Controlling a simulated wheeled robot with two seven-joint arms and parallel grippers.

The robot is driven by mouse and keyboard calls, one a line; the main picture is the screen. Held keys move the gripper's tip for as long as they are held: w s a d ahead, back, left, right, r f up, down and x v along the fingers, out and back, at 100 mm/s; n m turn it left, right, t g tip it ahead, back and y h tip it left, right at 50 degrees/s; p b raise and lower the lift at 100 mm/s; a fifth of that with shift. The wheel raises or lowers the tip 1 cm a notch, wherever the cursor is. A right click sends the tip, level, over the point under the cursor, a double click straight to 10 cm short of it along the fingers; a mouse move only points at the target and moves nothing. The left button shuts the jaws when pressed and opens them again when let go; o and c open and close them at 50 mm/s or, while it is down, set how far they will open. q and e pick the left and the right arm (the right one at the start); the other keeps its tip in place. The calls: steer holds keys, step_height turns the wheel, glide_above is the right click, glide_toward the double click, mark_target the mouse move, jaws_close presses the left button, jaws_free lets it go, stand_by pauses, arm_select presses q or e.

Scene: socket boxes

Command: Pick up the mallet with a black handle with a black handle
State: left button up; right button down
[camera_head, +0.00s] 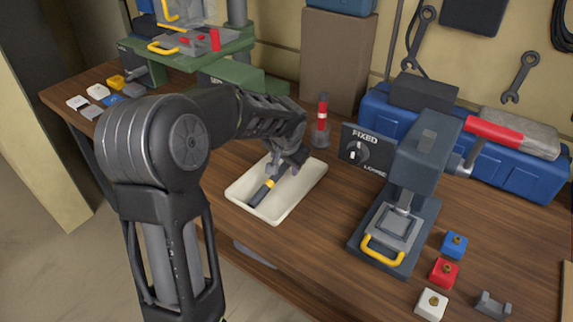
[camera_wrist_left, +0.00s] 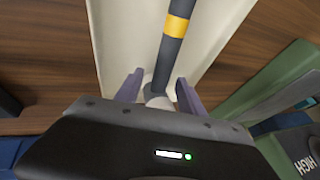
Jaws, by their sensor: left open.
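The mallet (camera_head: 261,192) lies in a white tray (camera_head: 238,202) on the wooden bench. Its dark handle has a yellow band, and it also shows in the left wrist view (camera_wrist_left: 173,50). My left gripper (camera_head: 284,170) is over the tray, and its open fingers show in the wrist view (camera_wrist_left: 159,90) on either side of the mallet. The fingers are apart from the handle. A pale part of the mallet shows close to the gripper body, and the rest of that end is hidden. My right gripper is not in view.
A grey press (camera_head: 420,165) with a yellow handle stands right of the tray, beside a FIXED/LOOSE dial box (camera_head: 362,150). A red-capped bottle (camera_head: 321,125) stands behind the tray. Blue (camera_head: 454,245), red (camera_head: 444,271) and white (camera_head: 431,304) blocks sit front right. A green machine (camera_head: 190,50) stands back left.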

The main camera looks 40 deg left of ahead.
arm_select(q)
jaws_close()
stand_by(0.4)
steer(key=shift+r, duration=0.1)
stand_by(0.8)
